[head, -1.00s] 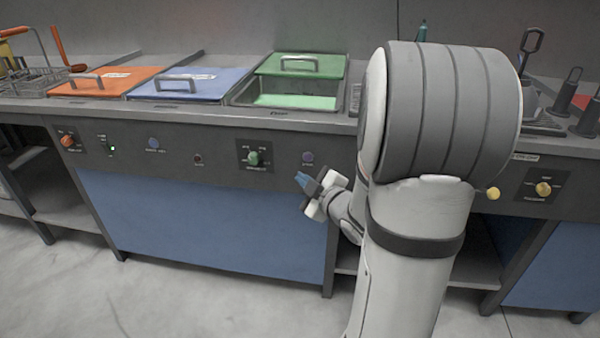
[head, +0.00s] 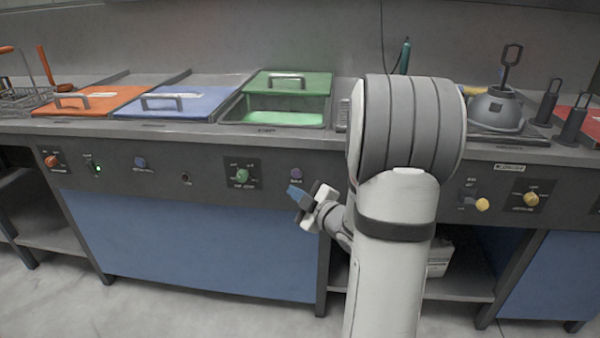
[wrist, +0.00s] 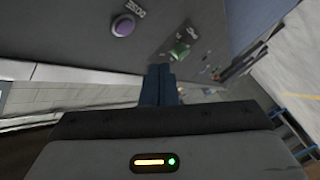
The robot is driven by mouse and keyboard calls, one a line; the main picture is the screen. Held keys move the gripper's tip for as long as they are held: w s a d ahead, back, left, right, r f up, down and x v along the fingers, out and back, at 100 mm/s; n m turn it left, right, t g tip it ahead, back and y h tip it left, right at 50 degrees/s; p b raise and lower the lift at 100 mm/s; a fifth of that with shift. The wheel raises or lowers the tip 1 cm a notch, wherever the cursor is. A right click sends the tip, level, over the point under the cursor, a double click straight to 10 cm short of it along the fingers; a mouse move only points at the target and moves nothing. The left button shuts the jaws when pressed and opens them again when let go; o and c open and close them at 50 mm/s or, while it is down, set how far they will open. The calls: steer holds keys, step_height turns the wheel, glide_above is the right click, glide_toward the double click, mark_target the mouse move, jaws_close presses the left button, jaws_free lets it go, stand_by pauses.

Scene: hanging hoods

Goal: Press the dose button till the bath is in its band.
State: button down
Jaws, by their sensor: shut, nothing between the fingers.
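The dose button is a round purple button on the dark front panel, in the head view (head: 296,173) and at the upper left of the wrist view (wrist: 122,26). Its label looks like "DOSE" in the wrist view. My gripper (head: 291,189) is shut and empty, its blue fingertips just below the button in the head view. In the wrist view the fingertips (wrist: 161,72) lie below and right of the button, apart from it. The open bath (head: 285,118) holds bright green liquid, its green lid (head: 291,83) pushed back. I can read no level or band.
A green knob (head: 242,175) sits left of the button. Orange (head: 98,101) and blue (head: 170,102) lids cover the tanks further left. Yellow knobs (head: 531,199) and a grey domed object (head: 495,108) are at right. My arm hides the panel just right of the button.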

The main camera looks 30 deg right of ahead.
mark_target(296, 174)
steer(key=shift+w+d, duration=0.65)
steer(key=shift+w, duration=0.3)
steer(key=shift+w+d, duration=0.6)
steer(key=shift+w, duration=0.3)
steer(key=shift+w, duration=0.15)
stand_by(0.6)
steer(key=shift+w+d, duration=0.2)
steer(key=shift+w, duration=0.1)
steer(key=shift+w+d+b, duration=0.2)
steer(key=shift+w+b, duration=0.1)
steer(key=shift+b, duration=0.05)
stand_by(0.6)
stand_by(0.3)
steer(key=shift+s+a+b, duration=0.3)
steer(key=shift+s+a, duration=0.1)
steer(key=shift+s, duration=0.25)
steer(key=shift+s+a, duration=0.1)
